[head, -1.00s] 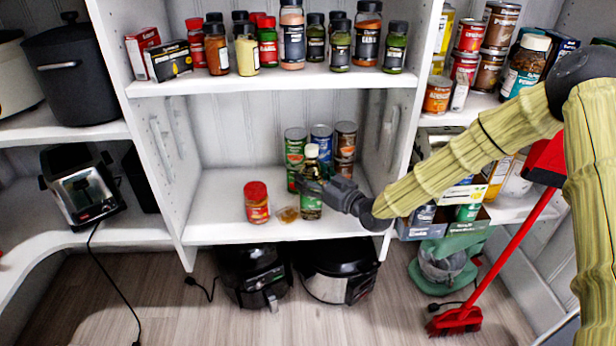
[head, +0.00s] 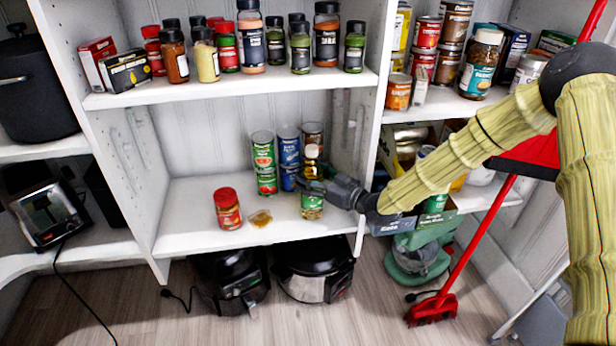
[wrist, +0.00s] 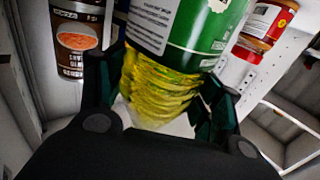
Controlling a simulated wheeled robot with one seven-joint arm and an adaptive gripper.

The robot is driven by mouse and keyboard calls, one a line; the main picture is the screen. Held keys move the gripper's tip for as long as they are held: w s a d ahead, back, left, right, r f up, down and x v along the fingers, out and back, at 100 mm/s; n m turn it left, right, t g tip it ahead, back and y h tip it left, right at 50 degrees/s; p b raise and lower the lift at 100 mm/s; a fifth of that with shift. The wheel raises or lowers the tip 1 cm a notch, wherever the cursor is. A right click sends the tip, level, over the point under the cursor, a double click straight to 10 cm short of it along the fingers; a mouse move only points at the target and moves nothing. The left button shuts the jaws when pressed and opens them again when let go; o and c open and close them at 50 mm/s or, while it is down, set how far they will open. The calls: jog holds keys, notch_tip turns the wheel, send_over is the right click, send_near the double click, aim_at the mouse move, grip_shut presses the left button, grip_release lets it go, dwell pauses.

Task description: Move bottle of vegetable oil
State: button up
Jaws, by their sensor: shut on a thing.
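The bottle of vegetable oil (head: 312,207), clear with yellow oil, a green label and a pale yellow cap, is upright at the lower shelf's right part. My gripper (head: 312,188) reaches in from the right and is shut on the bottle's body. In the wrist view, the bottle's green label and ribbed yellow lower part (wrist: 160,90) lie between my dark fingers. I cannot tell whether its base touches the shelf.
A red-lidded jar (head: 228,209) and a small brownish puddle-like patch (head: 260,218) are left of the bottle. A green can (head: 263,165) and a blue can (head: 288,150) are stacked behind. The shelf's left part is clear. Black appliances (head: 312,270) stand below.

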jog(key=shift+d, duration=0.6)
